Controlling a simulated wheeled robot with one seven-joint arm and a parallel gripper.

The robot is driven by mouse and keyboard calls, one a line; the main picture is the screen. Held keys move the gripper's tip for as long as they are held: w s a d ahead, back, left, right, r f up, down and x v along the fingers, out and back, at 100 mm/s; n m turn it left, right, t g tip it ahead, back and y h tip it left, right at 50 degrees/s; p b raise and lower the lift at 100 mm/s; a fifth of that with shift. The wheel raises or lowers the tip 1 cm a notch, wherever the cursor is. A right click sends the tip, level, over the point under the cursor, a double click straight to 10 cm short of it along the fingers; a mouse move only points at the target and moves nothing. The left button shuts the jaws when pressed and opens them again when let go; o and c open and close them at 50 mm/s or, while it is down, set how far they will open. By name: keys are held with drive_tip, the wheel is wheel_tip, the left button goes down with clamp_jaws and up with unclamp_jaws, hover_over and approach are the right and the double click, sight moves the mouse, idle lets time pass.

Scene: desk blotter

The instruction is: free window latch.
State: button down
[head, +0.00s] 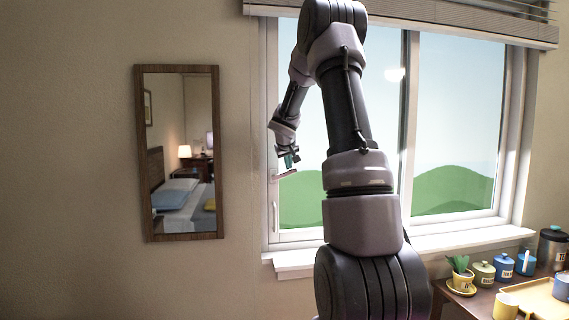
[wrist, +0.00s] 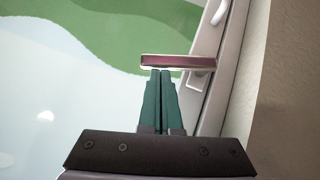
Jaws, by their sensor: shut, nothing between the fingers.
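The window latch shows in the wrist view as a reddish-pink bar (wrist: 165,62) with a pale edge. It sticks out sideways over the glass from near a white mount (wrist: 198,78) on the window's side frame. The bar also shows in the head view (head: 286,174), roughly level and slightly tilted, at the window's left side. My gripper (wrist: 161,73) has its dark green fingers shut together, with nothing between them. In the head view my gripper (head: 291,161) is just above the bar. The fingertips overlap the bar's edge in the wrist view; I cannot tell whether they touch.
A white handle (wrist: 220,12) is on the same frame; it shows below the latch in the head view (head: 275,215). A mirror (head: 180,155) hangs on the wall to the left. A desk with jars (head: 484,274) and a tray (head: 535,293) stands at the lower right.

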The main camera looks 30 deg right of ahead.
sight(293, 173)
drive_tip(key=shift+s+d+f+y, duration=0.15)
drive_tip(key=shift+d+f, duration=0.25)
drive_tip(key=shift+f, duration=0.15)
drive_tip(key=shift+s+d+f+y, duration=0.1)
drive_tip(key=shift+d+f+y, duration=0.05)
drive_tip(key=shift+d+f, duration=0.35)
drive_tip(key=shift+f, duration=0.15)
drive_tip(key=shift+a, duration=0.1)
